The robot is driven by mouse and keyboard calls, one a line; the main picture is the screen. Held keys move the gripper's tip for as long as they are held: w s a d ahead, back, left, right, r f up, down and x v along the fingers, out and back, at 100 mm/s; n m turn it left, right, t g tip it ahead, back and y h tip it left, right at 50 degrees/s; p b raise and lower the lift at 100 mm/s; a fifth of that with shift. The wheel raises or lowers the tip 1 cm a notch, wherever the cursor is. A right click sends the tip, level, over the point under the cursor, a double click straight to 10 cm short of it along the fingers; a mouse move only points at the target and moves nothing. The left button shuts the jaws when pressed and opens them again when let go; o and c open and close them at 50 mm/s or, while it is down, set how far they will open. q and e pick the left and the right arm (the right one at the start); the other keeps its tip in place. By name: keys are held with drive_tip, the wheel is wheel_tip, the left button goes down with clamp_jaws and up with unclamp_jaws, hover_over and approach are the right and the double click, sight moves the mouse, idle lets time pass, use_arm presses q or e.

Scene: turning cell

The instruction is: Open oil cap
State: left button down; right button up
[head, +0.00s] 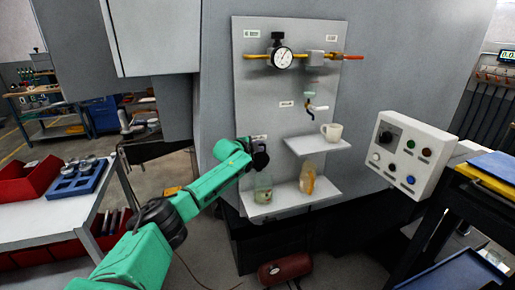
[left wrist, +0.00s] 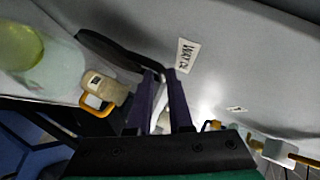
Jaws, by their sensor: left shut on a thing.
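My left gripper (head: 259,160) is at the left side of the grey panel, just below a small white label. In the left wrist view its two dark fingers (left wrist: 164,78) are close together, shut on the oil cap, with the label "WAY OIL" (left wrist: 186,55) beside the tips. A black curved piece (left wrist: 112,50) runs to the fingertips and seems to be part of the cap. The gripper hides most of the cap in the head view. My right gripper is in neither view.
The lower shelf (head: 285,207) holds a glass jar (head: 263,190) below the gripper and an amber bottle (head: 308,178). The upper shelf (head: 318,146) holds a white mug (head: 332,131). A control box (head: 407,153) stands out at right. A gauge (head: 282,58) sits above.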

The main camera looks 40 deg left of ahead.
use_arm(q)
drive_tip(key=shift+d+f, duration=0.2)
drive_tip(key=c, duration=1.1)
unclamp_jaws()
drive_tip(key=shift+o, duration=0.9)
drive_tip(key=shift+w+f, duration=0.1)
drive_tip(key=shift+w, duration=0.15)
drive_tip(key=shift+w+f, duration=0.1)
drive_tip(key=shift+w, duration=0.1)
drive_tip(key=shift+s+a, duration=0.1)
